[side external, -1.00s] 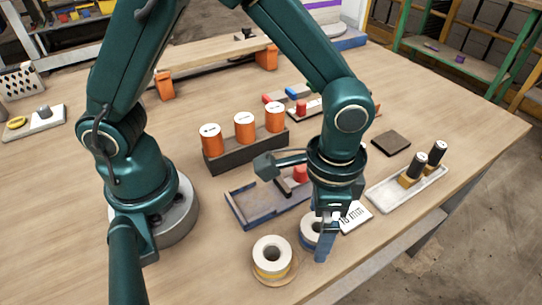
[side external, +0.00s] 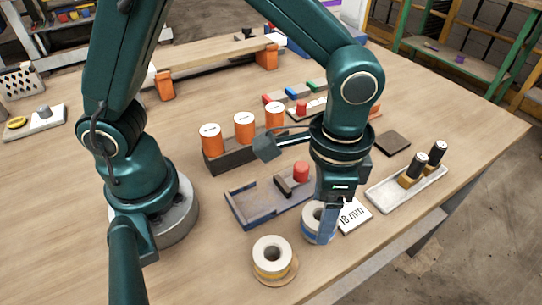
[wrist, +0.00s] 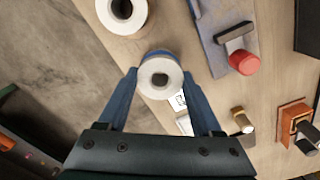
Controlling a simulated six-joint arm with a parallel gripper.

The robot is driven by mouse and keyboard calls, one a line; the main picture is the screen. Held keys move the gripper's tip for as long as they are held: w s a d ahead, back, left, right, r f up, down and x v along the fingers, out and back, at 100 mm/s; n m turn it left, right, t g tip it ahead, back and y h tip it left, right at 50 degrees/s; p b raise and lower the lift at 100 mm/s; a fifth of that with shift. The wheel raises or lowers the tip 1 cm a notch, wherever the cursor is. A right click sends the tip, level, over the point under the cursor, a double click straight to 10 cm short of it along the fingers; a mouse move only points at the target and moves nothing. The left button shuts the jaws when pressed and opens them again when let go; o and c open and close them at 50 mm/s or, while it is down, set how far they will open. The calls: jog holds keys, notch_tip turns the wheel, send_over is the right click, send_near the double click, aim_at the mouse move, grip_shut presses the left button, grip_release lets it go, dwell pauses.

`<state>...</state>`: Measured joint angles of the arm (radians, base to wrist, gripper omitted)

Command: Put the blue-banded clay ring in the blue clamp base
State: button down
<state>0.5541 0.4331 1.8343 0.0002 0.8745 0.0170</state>
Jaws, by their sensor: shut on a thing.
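The blue-banded clay ring (side external: 314,212) is pale with a dark central hole. My gripper (side external: 323,226) is shut on it, and in the wrist view the ring (wrist: 160,78) sits between the two blue fingers. I cannot tell whether its underside is clear of the table. The blue clamp base (side external: 253,205) lies to the left and behind the ring, with an empty flat bed, a dark jaw block and a red knob (side external: 301,172). In the wrist view the clamp base (wrist: 215,58) is at the upper right.
A yellow-banded ring (side external: 271,253) stands on a tan disc just left of my gripper. An "18 mm" card (side external: 354,215) lies at its right. A pale tray (side external: 408,187) with two black-topped pegs is further right. A dark rack (side external: 247,151) of orange cylinders stands behind the clamp base.

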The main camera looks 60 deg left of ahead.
jog(key=w+a+r, duration=0.2)
jog(key=a+r, duration=0.6)
jog(key=a, duration=0.3)
jog(key=m, duration=0.2)
send_over(253, 203)
notch_tip(253, 203, down, 10)
jog(key=shift+f, duration=0.1)
jog(key=shift+s+f, duration=0.1)
jog(key=shift+c, duration=0.3)
grip_release()
